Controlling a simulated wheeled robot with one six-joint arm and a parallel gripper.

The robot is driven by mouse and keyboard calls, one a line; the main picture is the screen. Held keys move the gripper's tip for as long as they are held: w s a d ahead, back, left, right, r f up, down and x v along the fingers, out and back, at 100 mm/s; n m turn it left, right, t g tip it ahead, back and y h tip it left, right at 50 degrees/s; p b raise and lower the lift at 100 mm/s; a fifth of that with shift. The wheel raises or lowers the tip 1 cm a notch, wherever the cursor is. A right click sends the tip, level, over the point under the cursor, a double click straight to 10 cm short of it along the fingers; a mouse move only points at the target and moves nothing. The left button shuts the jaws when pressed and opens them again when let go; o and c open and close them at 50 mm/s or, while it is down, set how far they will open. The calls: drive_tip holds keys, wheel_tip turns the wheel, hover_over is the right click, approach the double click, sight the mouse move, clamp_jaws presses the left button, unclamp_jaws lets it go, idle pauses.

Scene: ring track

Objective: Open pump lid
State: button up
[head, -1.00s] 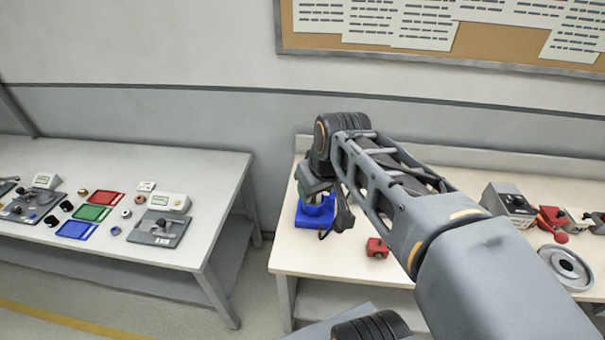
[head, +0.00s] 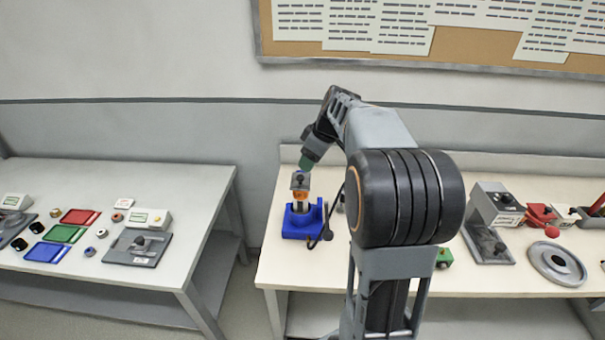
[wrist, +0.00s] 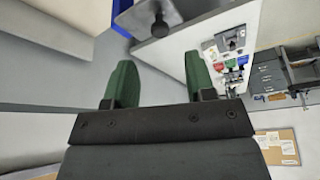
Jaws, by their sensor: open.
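The pump has a blue base (head: 302,222) and an orange part (head: 300,197) above it, near the left end of the right table. Its grey lid (head: 296,185), with a dark knob, shows at the top and looks raised above the orange part; its exact angle is hard to tell. In the wrist view a grey plate with a black knob (wrist: 160,27), which looks like this lid, lies beyond the fingers. My gripper (head: 306,163) is just above the lid. In the wrist view my gripper's (wrist: 161,72) green fingers are apart with nothing between them.
A black lever (head: 326,225) stands beside the pump's right side. My arm covers the table's middle; a green object (head: 444,257) shows beside it. A grey device (head: 490,220) and a round grey disc (head: 557,262) are to the right. The left table (head: 150,185) holds coloured trays.

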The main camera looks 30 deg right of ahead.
sight(301, 177)
drive_tip(key=shift+p+x, duration=0.3)
drive_tip(key=shift+x, duration=3.1)
drive_tip(key=shift+c, duration=0.3)
clamp_jaws()
